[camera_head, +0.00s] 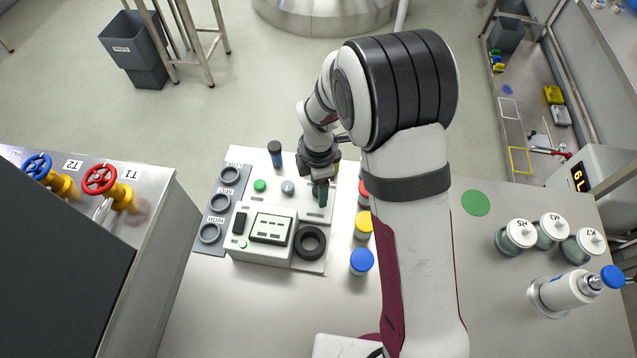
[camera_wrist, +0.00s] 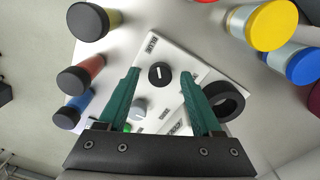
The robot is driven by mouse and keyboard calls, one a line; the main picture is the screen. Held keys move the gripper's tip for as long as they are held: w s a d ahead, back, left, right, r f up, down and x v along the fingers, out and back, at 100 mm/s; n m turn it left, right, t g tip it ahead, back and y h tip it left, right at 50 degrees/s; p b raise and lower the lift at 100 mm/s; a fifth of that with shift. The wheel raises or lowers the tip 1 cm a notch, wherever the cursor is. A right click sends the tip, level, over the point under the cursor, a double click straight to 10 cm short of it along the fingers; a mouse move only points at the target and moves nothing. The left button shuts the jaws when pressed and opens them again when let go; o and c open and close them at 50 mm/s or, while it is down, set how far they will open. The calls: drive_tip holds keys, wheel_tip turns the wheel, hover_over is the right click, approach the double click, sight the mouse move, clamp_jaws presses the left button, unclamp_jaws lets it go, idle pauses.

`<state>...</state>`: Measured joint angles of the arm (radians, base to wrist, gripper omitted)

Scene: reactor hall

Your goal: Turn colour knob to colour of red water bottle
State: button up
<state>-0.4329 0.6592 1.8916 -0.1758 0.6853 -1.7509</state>
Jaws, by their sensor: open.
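The bottle with red liquid and a dark cap (camera_wrist: 88,72) stands at the left in the wrist view, between a yellow-liquid bottle (camera_wrist: 97,20) and a blue-liquid bottle (camera_wrist: 72,112). A round black knob with a white pointer line (camera_wrist: 161,75) is on the white panel. The line runs nearly up and down in the wrist view. My gripper (camera_wrist: 160,80) is open and empty. Its teal fingers appear either side of the knob; contact cannot be told. In the head view my gripper (camera_head: 322,195) is over the panel's right part and hides the knob.
The panel (camera_head: 318,266) also has a grey knob (camera_head: 287,187), a green button (camera_head: 260,185), a display (camera_head: 270,228) and a black ring (camera_head: 310,243). Yellow-capped (camera_head: 363,225) and blue-capped (camera_head: 361,262) containers stand close on the right. Red (camera_head: 100,180) and blue (camera_head: 37,166) valves are at the left.

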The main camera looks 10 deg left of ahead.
drive_tip(key=shift+c, duration=0.3)
clamp_jaws()
